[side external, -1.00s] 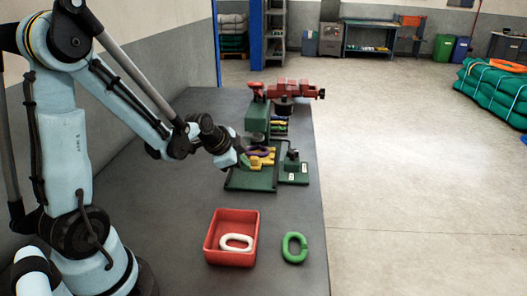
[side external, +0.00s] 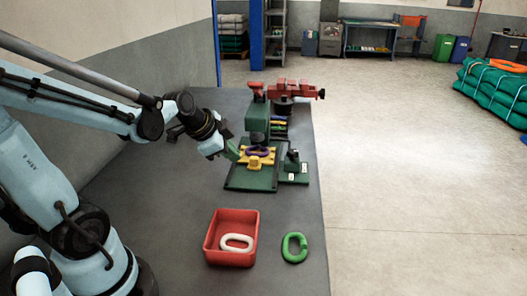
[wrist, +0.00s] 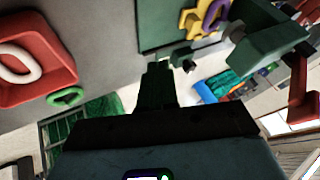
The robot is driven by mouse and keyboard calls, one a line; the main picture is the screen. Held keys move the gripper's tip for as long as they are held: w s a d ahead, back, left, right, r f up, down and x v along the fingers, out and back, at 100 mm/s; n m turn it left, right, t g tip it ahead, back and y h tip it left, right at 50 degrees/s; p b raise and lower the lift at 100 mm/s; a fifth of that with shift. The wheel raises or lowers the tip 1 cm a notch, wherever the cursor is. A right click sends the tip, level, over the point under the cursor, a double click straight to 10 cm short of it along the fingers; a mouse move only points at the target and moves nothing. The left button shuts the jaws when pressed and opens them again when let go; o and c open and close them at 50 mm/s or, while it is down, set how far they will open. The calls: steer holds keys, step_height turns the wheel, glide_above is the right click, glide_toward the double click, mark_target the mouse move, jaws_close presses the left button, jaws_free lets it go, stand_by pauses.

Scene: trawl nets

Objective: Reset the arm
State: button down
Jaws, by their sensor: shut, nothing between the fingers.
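My gripper (side external: 232,153) is shut and empty, just left of and a little above the yellow fixture (side external: 254,161) in the side view. In the wrist view, its dark green fingers (wrist: 158,88) are together with nothing between them. A purple link (side external: 258,151) lies on the yellow fixture, apart from my fingers. The fixture sits on the dark green base of a press (side external: 250,184). Part of the fixture (wrist: 194,20) and the purple link (wrist: 213,15) also show at the top of the wrist view.
A red bin (side external: 207,250) holds a white link (side external: 236,243). A green link (side external: 294,247) lies on the table to its right. A small green stand (side external: 293,172) is right of the press, with a red vise (side external: 290,89) behind. The table's front left (side external: 165,215) is clear.

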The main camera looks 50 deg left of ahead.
steer(key=s+d+r+n, duration=0.1)
steer(key=s+d+n, duration=0.1)
steer(key=d, duration=0.3)
steer(key=s+d+r+n, duration=0.1)
steer(key=s+d+n, duration=0.2)
steer(key=d+n, duration=0.2)
steer(key=shift+s+d+r+h, duration=0.2)
steer(key=shift+s+d+h, duration=0.1)
steer(key=shift+d, duration=0.45)
